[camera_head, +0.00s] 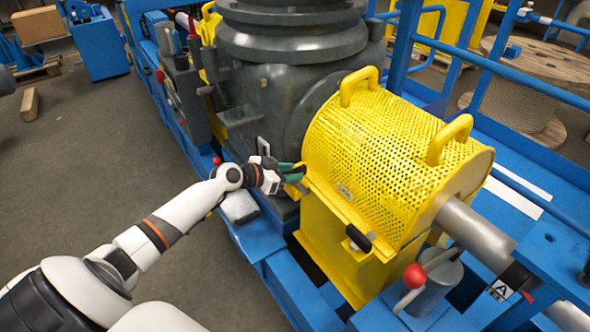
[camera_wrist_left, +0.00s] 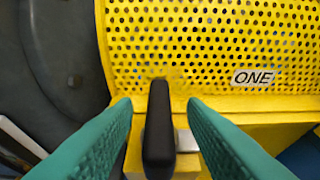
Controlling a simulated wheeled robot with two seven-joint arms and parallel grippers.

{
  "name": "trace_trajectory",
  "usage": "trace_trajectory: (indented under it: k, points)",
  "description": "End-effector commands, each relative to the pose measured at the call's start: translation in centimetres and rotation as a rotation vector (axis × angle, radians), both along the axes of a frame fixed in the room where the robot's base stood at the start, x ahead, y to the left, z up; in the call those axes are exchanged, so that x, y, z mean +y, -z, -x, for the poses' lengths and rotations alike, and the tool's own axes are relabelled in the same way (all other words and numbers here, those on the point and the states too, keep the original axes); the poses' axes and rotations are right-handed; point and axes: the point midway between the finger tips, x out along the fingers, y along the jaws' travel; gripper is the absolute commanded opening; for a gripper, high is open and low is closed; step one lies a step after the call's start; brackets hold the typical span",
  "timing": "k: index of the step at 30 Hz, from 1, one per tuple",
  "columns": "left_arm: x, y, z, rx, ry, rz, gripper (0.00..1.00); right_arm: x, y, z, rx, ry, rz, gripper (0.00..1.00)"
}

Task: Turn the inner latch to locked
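The yellow perforated guard (camera_head: 385,165) covers the shaft, and its mesh fills the upper left wrist view (camera_wrist_left: 200,50). The inner latch shows in the left wrist view as a black handle (camera_wrist_left: 158,130), standing upright in the picture in front of a yellow bracket. In the head view my gripper hides most of this latch. My left gripper (camera_head: 298,171) is at the guard's near left lower corner. Its green fingers are open, one on each side of the black handle, with a small gap on both sides. My right gripper is not in view.
Another black latch handle (camera_head: 357,238) is on the guard's lower front edge, to the right. The dark machine housing (camera_head: 285,85) rises behind my gripper.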

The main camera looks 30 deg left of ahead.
Motion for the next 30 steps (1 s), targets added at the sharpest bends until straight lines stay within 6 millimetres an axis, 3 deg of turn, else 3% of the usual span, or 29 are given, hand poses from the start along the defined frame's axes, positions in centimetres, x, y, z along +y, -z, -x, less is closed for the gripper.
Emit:
trace_trajectory:
  k: [6, 15, 22, 30]
  points:
    - [-0.6, 0.7, -1.7, 0.000, -0.001, 0.000, 0.38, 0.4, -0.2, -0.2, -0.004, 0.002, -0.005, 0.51]
    - [-0.7, 0.9, -1.8, 0.000, -0.001, -0.002, 0.38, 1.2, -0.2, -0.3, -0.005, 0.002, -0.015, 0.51]
    - [-0.7, 0.9, -1.8, 0.001, -0.001, -0.001, 0.02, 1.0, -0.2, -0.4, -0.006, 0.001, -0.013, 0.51]
    - [-0.8, 0.7, -1.8, 0.002, -0.013, 0.002, 0.00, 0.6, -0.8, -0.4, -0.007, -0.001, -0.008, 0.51]
